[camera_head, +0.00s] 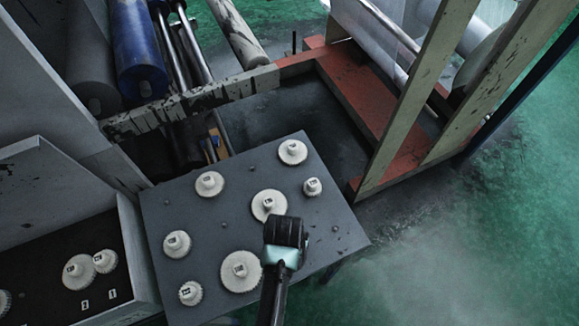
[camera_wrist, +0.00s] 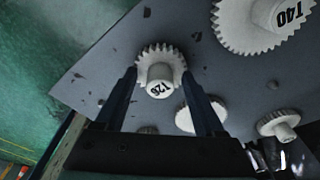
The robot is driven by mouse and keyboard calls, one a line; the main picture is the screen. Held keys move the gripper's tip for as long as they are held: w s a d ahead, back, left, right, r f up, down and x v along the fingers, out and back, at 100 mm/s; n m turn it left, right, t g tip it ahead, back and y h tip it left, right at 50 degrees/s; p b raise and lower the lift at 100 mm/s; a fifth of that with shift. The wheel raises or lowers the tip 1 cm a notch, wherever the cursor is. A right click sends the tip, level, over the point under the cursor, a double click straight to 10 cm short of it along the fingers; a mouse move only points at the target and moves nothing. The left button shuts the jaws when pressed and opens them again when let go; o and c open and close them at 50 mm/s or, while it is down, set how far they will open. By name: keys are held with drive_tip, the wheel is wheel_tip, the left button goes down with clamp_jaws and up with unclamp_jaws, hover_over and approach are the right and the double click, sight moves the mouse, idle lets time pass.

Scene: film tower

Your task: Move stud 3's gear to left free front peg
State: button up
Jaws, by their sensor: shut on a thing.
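My gripper (camera_wrist: 160,82) is shut on a small white toothed gear marked T26 (camera_wrist: 158,70), with a finger on each side of it. I cannot tell whether this gear is clear of the grey plate (camera_wrist: 105,80) behind it. In the head view my gripper (camera_head: 285,232) is over the right front part of the plate (camera_head: 335,225), and the held gear is hidden there. Small dark pegs show bare on the plate, one left of centre (camera_head: 223,225) and one near the back (camera_head: 252,169). I cannot make out which stud is number 3.
Several white gears stand on the plate, including a large one (camera_head: 240,271) left of my gripper and one just behind it (camera_head: 268,205). A dark cabinet (camera_head: 40,235) at left holds more gears (camera_head: 78,271) and number labels. A red frame (camera_head: 370,115) with posts stands at the back right.

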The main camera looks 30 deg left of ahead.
drive_tip(key=shift+f, duration=0.25)
drive_tip(key=o, duration=1.4)
drive_tip(key=r, duration=0.4)
drive_tip(key=s+r, duration=0.1)
drive_tip(key=r, duration=0.3)
drive_tip(key=s+r, duration=0.1)
drive_tip(key=r, duration=0.4)
drive_tip(key=shift+d, duration=0.2)
